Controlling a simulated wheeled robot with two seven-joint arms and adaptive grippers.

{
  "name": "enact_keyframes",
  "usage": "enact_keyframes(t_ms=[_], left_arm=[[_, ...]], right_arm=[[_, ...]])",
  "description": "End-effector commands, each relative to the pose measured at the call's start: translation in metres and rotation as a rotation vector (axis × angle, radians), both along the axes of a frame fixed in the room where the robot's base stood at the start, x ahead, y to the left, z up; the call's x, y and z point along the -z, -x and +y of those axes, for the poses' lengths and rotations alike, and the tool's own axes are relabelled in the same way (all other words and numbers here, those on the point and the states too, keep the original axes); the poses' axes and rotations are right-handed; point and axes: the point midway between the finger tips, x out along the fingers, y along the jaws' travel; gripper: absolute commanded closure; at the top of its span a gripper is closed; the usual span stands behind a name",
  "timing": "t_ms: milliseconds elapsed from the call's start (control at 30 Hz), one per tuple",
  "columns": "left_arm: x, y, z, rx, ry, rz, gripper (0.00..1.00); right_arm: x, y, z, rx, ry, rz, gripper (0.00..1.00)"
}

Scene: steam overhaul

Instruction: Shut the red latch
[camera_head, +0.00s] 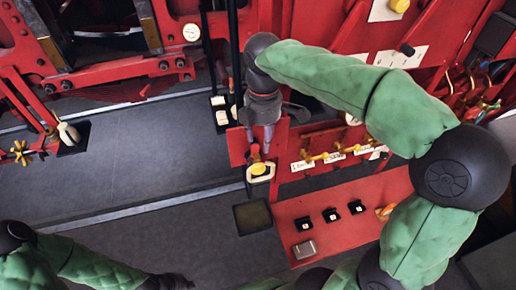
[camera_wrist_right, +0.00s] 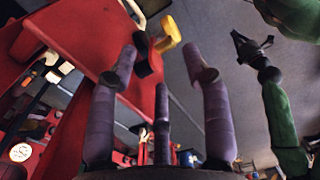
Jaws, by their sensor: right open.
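My right gripper (camera_head: 261,140) points down beside a red plate (camera_head: 238,147) on the red machine. In the right wrist view its purple fingers (camera_wrist_right: 163,62) are spread and hold nothing. A yellow-and-black part (camera_wrist_right: 168,36) lies just beyond the fingertips there. In the head view a yellow ring-shaped part (camera_head: 261,172) with a small orange-red piece sits just below the fingers. I cannot tell for sure which red part is the latch. My left gripper (camera_head: 170,282) is low at the left, far from it. In the wrist view its dark fingers (camera_wrist_right: 250,44) look parted and empty.
A red tray (camera_head: 345,232) at lower right holds several small black items and a grey metal block (camera_head: 304,249).

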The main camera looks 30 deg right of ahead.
Motion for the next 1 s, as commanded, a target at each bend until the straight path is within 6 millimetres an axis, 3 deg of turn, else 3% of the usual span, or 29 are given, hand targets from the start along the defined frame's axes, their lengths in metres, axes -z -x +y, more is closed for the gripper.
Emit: enact_keyframes(t_ms=[1000], left_arm=[[-0.045, 0.0, 0.0, 0.0, 0.0, 0.0, 1.0]], right_arm=[[-0.056, 0.002, -0.009, 0.001, 0.0, 0.0, 0.51]])
